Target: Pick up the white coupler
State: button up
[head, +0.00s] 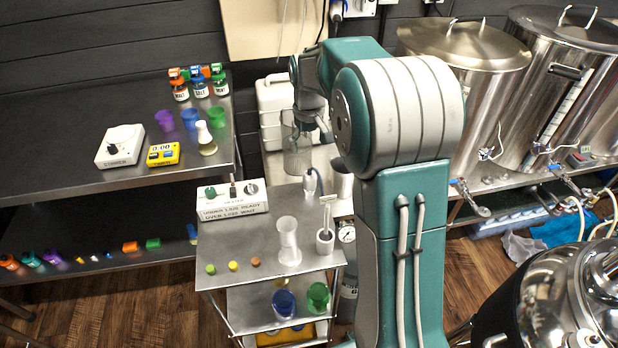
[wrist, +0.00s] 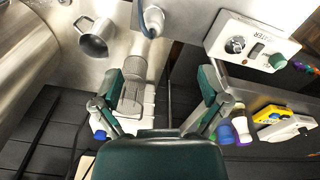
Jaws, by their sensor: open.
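A small pale fitting with a grey-blue curved part (wrist: 152,20) lies at the top centre of the wrist view. It looks most like the white coupler, but I cannot be sure. In the head view the same fitting (head: 310,181) stands at the back of the small cart, left of a metal cup. My gripper (wrist: 160,80) is open and empty, with its fingers spread wide and the fitting ahead of them. In the head view my gripper (head: 306,132) hangs above and behind the cart, over a clear jar (head: 297,158), partly hidden by my arm.
A white heater box (head: 231,200) and a clear cylinder (head: 288,241) stand on the cart. The metal cup (wrist: 93,38) is at left in the wrist view. A dark bench (head: 80,105) is left; steel kettles (head: 465,75) are right.

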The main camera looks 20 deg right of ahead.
jog(key=shift+g, duration=0.3)
jog(key=f, duration=0.1)
jog(key=w+f, duration=0.1)
jog(key=w+d+f, duration=0.1)
jog(key=shift+f, duration=0.25)
send_over(309, 174)
jog(key=d, duration=0.1)
jog(key=f, duration=0.4)
jog(key=shift+s+f, duration=0.25)
jog(key=shift+f, duration=0.15)
jog(key=f, duration=0.2)
jog(key=a+f, duration=0.1)
jog(key=f, duration=0.2)
jog(key=shift+w, duration=0.2)
jog(key=shift+f, duration=0.3)
jog(key=shift+d, duration=0.2)
jog(key=shift+a, duration=0.15)
jog(key=c, duration=1.2)
